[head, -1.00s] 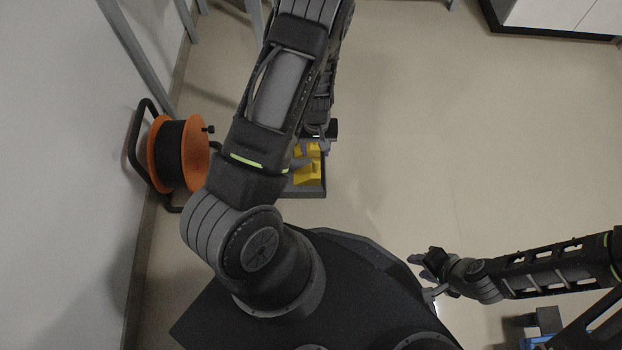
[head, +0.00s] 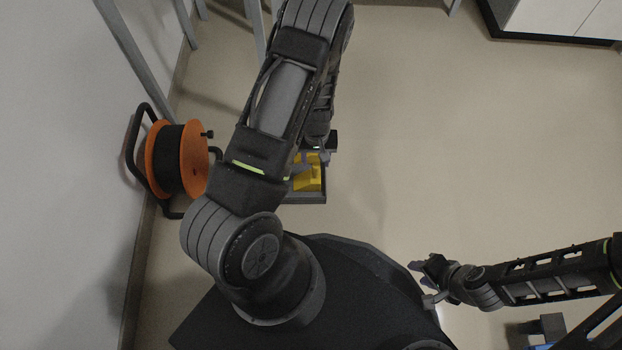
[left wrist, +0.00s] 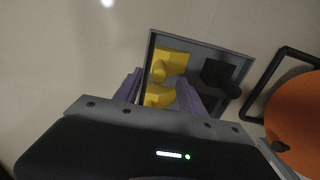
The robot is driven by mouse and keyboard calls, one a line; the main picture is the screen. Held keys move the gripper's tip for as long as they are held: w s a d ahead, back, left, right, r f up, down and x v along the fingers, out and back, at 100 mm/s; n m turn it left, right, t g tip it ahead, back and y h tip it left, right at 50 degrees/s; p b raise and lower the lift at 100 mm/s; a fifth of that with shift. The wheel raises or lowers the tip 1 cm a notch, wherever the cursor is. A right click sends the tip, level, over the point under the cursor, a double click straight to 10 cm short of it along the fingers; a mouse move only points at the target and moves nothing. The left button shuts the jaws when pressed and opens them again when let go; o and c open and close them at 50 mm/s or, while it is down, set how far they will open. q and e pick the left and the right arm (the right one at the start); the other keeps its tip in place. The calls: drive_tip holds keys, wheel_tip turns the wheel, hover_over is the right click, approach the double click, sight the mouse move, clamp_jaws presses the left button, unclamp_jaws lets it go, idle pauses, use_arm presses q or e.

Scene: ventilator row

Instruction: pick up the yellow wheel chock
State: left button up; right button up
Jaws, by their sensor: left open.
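Yellow chock shapes (head: 309,180) lie in a grey tray (head: 305,199) on the floor, partly hidden by my left arm in the head view. In the left wrist view two yellow pieces show, a farther one (left wrist: 170,64) and a nearer one (left wrist: 160,97); I cannot tell whether they are separate chocks. My left gripper (head: 315,158) is over the tray. In the left wrist view its open fingers (left wrist: 158,92) are on either side of the nearer yellow piece, with nothing visibly gripped. My right gripper (head: 421,282) is open and empty, far from the tray.
A black object (left wrist: 218,74) lies in the tray beside the yellow pieces. An orange cable reel (head: 178,160) with a black frame stands by the wall, left of the tray. Grey legs (head: 140,60) stand behind. The floor right of the tray is clear.

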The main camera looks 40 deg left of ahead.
sight(316, 164)
use_arm(q)
wheel_tip(316, 164, down, 5)
drive_tip(key=shift+r+b, duration=0.15)
drive_tip(key=shift+b, duration=0.95)
drive_tip(key=shift+d, duration=0.1)
drive_tip(key=shift+c, duration=0.6)
clamp_jaws()
drive_tip(key=shift+r, duration=0.1)
